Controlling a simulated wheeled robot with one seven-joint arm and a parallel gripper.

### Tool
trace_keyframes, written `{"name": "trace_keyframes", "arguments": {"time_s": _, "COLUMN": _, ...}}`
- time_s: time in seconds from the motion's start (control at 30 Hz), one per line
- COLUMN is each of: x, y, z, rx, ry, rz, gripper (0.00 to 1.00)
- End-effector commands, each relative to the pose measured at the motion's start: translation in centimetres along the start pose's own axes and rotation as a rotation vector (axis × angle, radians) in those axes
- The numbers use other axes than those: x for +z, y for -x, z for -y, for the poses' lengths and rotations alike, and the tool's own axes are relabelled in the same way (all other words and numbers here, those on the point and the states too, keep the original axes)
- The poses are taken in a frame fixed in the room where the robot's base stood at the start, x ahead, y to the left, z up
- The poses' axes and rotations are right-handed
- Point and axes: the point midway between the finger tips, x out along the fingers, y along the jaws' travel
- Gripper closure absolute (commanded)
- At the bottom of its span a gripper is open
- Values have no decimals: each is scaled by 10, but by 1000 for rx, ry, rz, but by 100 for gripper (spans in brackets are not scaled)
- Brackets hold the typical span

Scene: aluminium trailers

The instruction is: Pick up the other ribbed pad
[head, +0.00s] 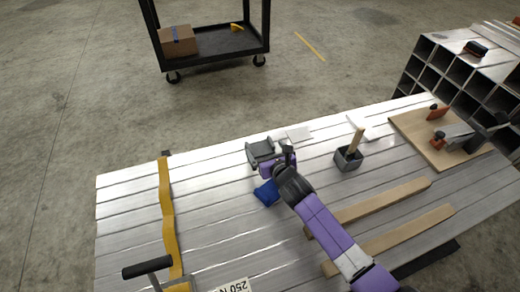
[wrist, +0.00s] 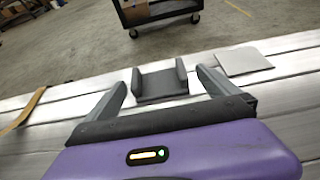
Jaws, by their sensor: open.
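A flat, light grey square (head: 299,133) with faint lines, which looks like a ribbed pad, lies on the slatted aluminium bed (head: 125,215). It also shows in the wrist view (wrist: 243,62), right of my fingers. A grey channel-shaped piece (wrist: 160,88) with two raised sides sits just ahead, between the lines of my fingers; it also shows in the head view (head: 261,152). My gripper (head: 273,160) is open and empty, low over the bed; its fingers also show in the wrist view (wrist: 163,82). I cannot tell whether they touch the channel piece.
A blue item (head: 267,193) lies beside my gripper. A grey bin (head: 348,160) with a wooden handle, a white sheet (head: 361,127) and two wooden bars (head: 380,205) are to the right. A yellow strap (head: 167,220) crosses the left. A black cart (head: 215,45) stands beyond.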

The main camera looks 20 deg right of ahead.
Motion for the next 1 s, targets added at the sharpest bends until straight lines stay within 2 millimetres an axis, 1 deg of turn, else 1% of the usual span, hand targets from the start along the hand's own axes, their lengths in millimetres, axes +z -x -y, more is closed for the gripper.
{"name": "trace_keyframes", "arguments": {"time_s": 0.03, "x": -3, "y": -6, "z": -2, "rx": 3, "ry": 3, "rz": 1, "gripper": 0}}
{"name": "trace_keyframes", "arguments": {"time_s": 0.1, "x": -1, "y": -10, "z": -2, "rx": 3, "ry": 0, "rz": 2, "gripper": 0}}
{"name": "trace_keyframes", "arguments": {"time_s": 0.27, "x": -1, "y": -15, "z": -2, "rx": 2, "ry": -3, "rz": 2, "gripper": 0}}
{"name": "trace_keyframes", "arguments": {"time_s": 0.33, "x": -2, "y": -21, "z": -2, "rx": 2, "ry": -2, "rz": 3, "gripper": 0}}
{"name": "trace_keyframes", "arguments": {"time_s": 0.6, "x": -4, "y": -53, "z": -5, "rx": 2, "ry": -1, "rz": 2, "gripper": 0}}
{"name": "trace_keyframes", "arguments": {"time_s": 0.7, "x": -3, "y": -61, "z": -5, "rx": 2, "ry": -3, "rz": 3, "gripper": 0}}
{"name": "trace_keyframes", "arguments": {"time_s": 0.8, "x": -1, "y": -64, "z": -4, "rx": 1, "ry": -4, "rz": 2, "gripper": 0}}
{"name": "trace_keyframes", "arguments": {"time_s": 1.0, "x": 0, "y": -64, "z": -4, "rx": 1, "ry": -5, "rz": 2, "gripper": 0}}
